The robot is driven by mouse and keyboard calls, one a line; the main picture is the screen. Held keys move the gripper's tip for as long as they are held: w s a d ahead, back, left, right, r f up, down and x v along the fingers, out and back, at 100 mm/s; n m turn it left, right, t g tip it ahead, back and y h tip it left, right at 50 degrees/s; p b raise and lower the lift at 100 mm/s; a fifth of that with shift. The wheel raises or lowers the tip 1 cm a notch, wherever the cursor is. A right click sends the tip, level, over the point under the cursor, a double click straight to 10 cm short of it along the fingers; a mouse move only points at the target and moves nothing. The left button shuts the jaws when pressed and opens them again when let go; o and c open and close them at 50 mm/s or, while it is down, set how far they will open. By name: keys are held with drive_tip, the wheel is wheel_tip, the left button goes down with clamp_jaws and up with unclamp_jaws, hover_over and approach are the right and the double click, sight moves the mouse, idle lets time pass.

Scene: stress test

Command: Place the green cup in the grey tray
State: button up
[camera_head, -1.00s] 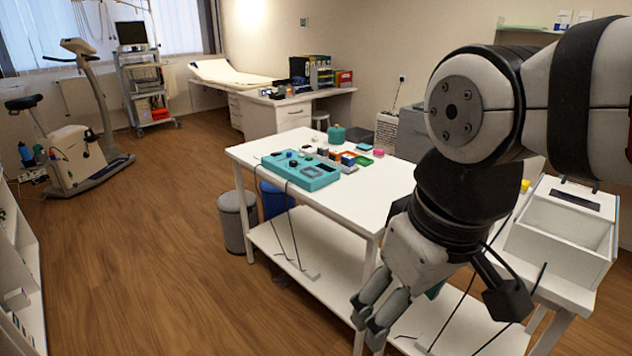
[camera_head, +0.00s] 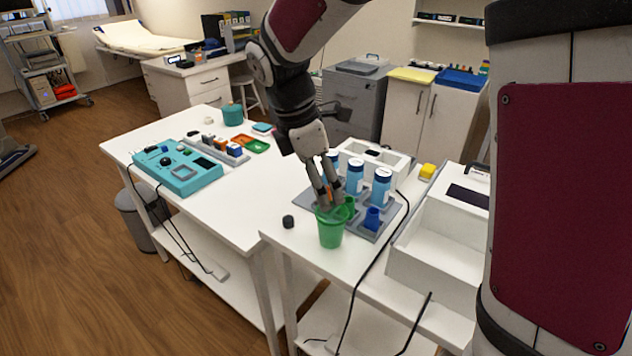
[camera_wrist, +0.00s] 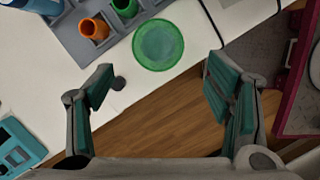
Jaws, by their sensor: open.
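A larger green cup (camera_head: 331,230) stands upright on the white table near its front edge. In the wrist view its round top (camera_wrist: 158,45) shows beside the grey tray. The grey tray (camera_head: 364,238), also in the wrist view (camera_wrist: 62,32), holds a small green cup (camera_head: 350,203), a blue cup (camera_head: 373,217) and, in the wrist view, an orange cup (camera_wrist: 94,28). My gripper (camera_head: 328,202) points down, open, its fingertips overlapping the larger green cup's rim in the head view. In the wrist view the cup lies ahead of the spread fingers (camera_wrist: 160,72); contact cannot be told.
Blue-and-white bottles (camera_head: 381,187) stand at the tray's back. A small black cylinder (camera_head: 288,221) is left of the cup. A large white box (camera_head: 440,245) stands right, with a cable running between. A teal panel (camera_head: 178,170) is on the left table, whose near part is clear.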

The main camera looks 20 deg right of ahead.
sight(336, 226)
drive_tip(key=x, duration=0.8)
drive_tip(key=shift+d+b, duration=0.1)
drive_tip(key=shift+b, duration=0.25)
drive_tip(key=shift+x, duration=2.85)
drive_tip(key=shift+w, duration=0.1)
drive_tip(key=c, duration=1.4)
drive_tip(key=shift+r, duration=0.1)
